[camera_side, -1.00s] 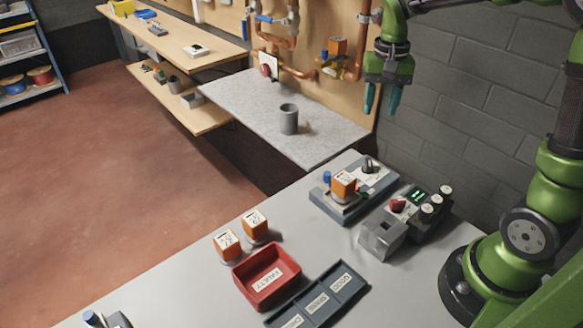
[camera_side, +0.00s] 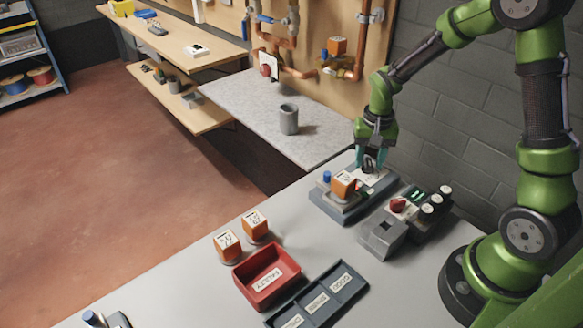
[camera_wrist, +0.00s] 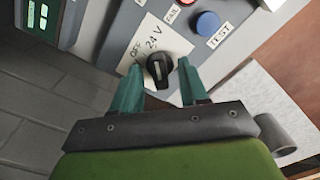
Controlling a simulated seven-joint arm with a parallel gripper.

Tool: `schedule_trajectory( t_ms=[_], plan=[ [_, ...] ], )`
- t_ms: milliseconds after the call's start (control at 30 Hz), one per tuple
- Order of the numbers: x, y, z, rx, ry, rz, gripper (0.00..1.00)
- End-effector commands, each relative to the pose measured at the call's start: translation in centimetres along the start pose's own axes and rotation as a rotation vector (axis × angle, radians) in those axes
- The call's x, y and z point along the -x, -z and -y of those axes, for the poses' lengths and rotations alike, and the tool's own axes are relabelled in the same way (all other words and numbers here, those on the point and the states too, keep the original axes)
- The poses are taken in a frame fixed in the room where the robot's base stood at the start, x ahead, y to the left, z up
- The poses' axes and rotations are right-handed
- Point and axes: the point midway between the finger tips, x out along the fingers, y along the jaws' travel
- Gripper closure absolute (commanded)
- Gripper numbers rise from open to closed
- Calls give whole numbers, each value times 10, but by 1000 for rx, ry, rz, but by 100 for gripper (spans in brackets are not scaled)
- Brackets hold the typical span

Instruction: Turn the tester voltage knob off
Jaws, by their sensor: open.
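The tester (camera_side: 332,207) is a blue-grey box with a light top panel on the worktable. Its black voltage knob (camera_wrist: 160,70) has a pale pointer mark and stands by a label reading OFF and 24 V in the wrist view. I cannot tell surely which of the two the pointer marks. My gripper (camera_side: 370,158) is open at the knob end of the tester, pointing down. In the wrist view its teal fingers (camera_wrist: 159,66) lie on either side of the knob, with a gap showing; contact is not visible. In the side view the fingers partly hide the knob.
On the tester are a blue TEST button (camera_wrist: 208,23) and an orange-topped part (camera_side: 343,184). A unit with a green display (camera_side: 417,194) and a grey box (camera_side: 382,238) stand close right. A red tray (camera_side: 243,283) and two orange-topped parts (camera_side: 255,222) are at front.

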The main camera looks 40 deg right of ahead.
Motion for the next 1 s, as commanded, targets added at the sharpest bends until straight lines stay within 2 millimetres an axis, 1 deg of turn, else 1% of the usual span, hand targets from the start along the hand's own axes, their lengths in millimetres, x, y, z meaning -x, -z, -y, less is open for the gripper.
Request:
schedule_trajectory(
  t_ms=[167, 200, 467, 767, 1000],
  plan=[
    [0, 0, 0, 0, 0, 0, 56],
    [0, 0, 0, 0, 0, 0, 59],
    [0, 0, 0, 0, 0, 0, 99],
    [0, 0, 0, 17, 0, 0, 100],
    [1, 0, 0, 120, 0, 0, 100]
  ],
)
